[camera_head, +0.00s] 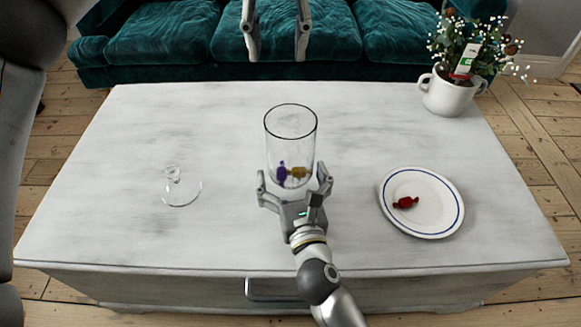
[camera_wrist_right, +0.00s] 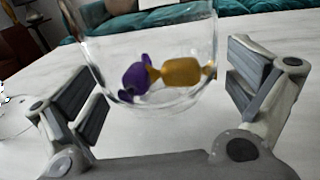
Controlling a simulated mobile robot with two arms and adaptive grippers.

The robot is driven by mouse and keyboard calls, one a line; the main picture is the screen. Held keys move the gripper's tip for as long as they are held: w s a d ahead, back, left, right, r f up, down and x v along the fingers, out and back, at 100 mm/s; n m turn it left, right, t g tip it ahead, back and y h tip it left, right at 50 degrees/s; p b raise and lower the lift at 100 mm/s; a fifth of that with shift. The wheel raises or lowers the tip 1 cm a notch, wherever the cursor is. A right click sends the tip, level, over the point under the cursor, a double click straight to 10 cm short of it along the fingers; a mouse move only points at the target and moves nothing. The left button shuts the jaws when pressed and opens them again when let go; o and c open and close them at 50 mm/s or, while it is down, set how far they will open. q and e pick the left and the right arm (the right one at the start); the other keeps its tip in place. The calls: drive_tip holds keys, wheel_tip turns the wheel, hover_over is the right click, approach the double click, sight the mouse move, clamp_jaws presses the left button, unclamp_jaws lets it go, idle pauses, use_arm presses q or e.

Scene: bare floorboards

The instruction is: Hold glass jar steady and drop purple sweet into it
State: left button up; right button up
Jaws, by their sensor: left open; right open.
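The clear glass jar (camera_head: 290,125) stands upright and uncovered near the middle of the table. The purple sweet (camera_head: 282,173) lies on the jar's bottom beside a gold sweet (camera_head: 298,173); both also show through the glass in the right wrist view, the purple one (camera_wrist_right: 136,78) left of the gold one (camera_wrist_right: 182,77). My right gripper (camera_head: 294,183) is open at the jar's near side, low down, with a finger on either side and visible gaps to the glass. My left gripper (camera_head: 276,52) is open and empty, high in the picture above the jar.
A white plate (camera_head: 440,218) with a blue rim holds a red sweet (camera_head: 405,202) at the right. A glass lid (camera_head: 180,190) lies at the left. A white pot (camera_head: 447,97) with a flowering plant stands at the far right corner. A teal sofa (camera_head: 170,35) is behind.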

drive_tip(key=s, duration=0.4)
drive_tip(key=s+d, duration=0.1)
drive_tip(key=s, duration=0.2)
drive_tip(key=s+d, duration=0.1)
drive_tip(key=s, duration=0.3)
drive_tip(key=shift+s+d, duration=0.15)
drive_tip(key=shift+s, duration=0.2)
